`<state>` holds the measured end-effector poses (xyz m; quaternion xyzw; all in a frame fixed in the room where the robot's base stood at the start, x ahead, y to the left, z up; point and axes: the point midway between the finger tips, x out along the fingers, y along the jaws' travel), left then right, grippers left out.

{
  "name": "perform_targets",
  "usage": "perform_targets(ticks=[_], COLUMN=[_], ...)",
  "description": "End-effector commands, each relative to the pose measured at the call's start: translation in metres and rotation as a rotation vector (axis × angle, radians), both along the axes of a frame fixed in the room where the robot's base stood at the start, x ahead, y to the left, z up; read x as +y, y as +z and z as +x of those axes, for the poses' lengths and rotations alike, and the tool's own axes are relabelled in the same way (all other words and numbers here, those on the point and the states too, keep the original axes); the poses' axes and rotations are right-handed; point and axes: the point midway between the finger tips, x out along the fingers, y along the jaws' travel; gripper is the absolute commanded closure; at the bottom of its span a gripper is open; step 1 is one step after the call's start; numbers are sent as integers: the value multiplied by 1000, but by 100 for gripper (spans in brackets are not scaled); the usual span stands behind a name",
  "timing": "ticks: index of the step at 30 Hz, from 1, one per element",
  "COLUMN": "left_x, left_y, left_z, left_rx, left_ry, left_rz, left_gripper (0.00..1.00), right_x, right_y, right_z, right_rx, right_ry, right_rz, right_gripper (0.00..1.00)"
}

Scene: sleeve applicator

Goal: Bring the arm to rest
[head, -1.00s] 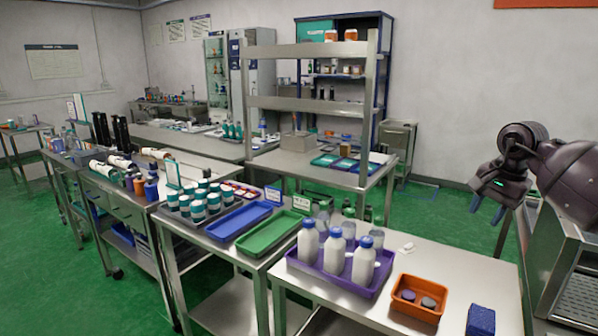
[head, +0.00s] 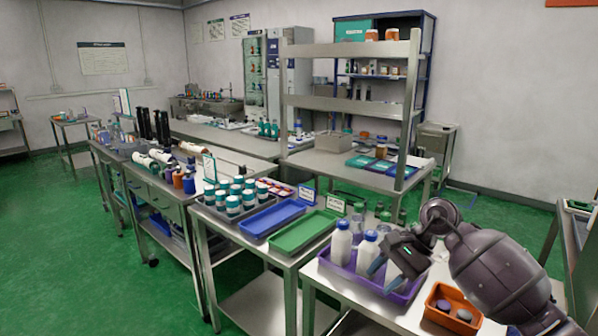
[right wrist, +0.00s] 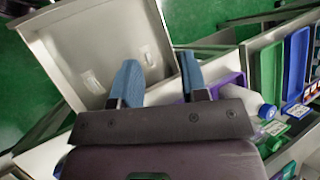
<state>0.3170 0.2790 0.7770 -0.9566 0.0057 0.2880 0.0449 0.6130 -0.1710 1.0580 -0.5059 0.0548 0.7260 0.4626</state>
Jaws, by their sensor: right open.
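My right arm comes in from the right in the head view. Its gripper (head: 383,275) is open and empty, and in the picture it overlaps the purple tray (head: 330,266) of white bottles with blue caps (head: 341,243). I cannot tell its exact height above them. In the right wrist view the two blue-tipped fingers (right wrist: 160,76) stand apart with nothing between them. A bottle (right wrist: 262,107) and part of the purple tray show beyond the right finger. The gripper and forearm partly hide the tray's right side. My left gripper is not in view.
An orange bin (head: 440,310) with dark round items sits close below my right forearm. A green tray (head: 303,233), a blue tray (head: 272,219) and teal-banded jars (head: 233,204) stand to the left. A metal shelf rack (head: 350,100) rises behind. Green floor (head: 80,260) is clear at the left.

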Motion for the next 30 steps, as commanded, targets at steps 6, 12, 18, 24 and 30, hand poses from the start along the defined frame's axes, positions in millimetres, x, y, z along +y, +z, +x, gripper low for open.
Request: perform_targets(ticks=[6, 12, 18, 24, 30], left_x=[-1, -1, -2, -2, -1], left_y=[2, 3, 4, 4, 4], left_z=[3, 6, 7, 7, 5], left_rx=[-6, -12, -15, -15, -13], left_ry=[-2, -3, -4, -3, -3], left_rz=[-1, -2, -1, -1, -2], left_gripper=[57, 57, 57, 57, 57], right_x=[11, 12, -12, -60, -122], right_y=[-24, -42, -58, -84, -132], right_z=[-23, -50, -73, -95, -132], right_rx=[162, 442, 850, 1313, 1809], right_ry=[-195, -476, -830, -1188, -1541], right_rz=[249, 567, 926, 1270, 1613], right_gripper=[60, 60, 60, 60, 60])
